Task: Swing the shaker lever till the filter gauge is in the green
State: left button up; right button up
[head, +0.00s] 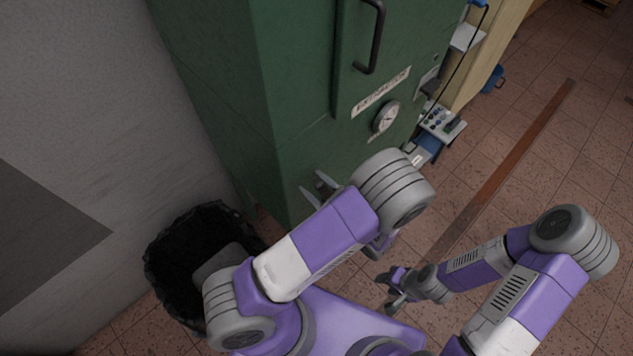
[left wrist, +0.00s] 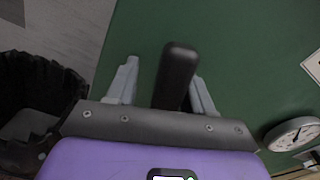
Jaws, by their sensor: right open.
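The shaker lever is a dark rod with a rounded black grip (left wrist: 176,75), seen in the left wrist view against the green cabinet (head: 290,110). My left gripper (left wrist: 165,85) is open, with its two grey fingers on either side of the grip. A gap shows on the left side of the grip; the right finger is close to it or partly behind it. In the head view my left gripper (head: 318,189) is partly hidden by my arm. The filter gauge (head: 386,117) is a round white dial, also in the left wrist view (left wrist: 292,134); its coloured zones are too small to read. My right gripper (head: 396,287) is open and empty above the floor.
A bin with a black liner (head: 165,265) stands left of the cabinet by the grey wall. A black door handle (head: 376,40) and a label plate (head: 380,91) are above the gauge. A small control box (head: 440,121) is beyond the cabinet. Tiled floor is open at right.

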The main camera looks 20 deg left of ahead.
pick_arm(q)
jog(key=shift+w, duration=0.1)
jog(key=shift+d, duration=0.2)
jog(key=v, duration=0.7)
jog(key=shift+d, duration=0.1)
dwell(0.4)
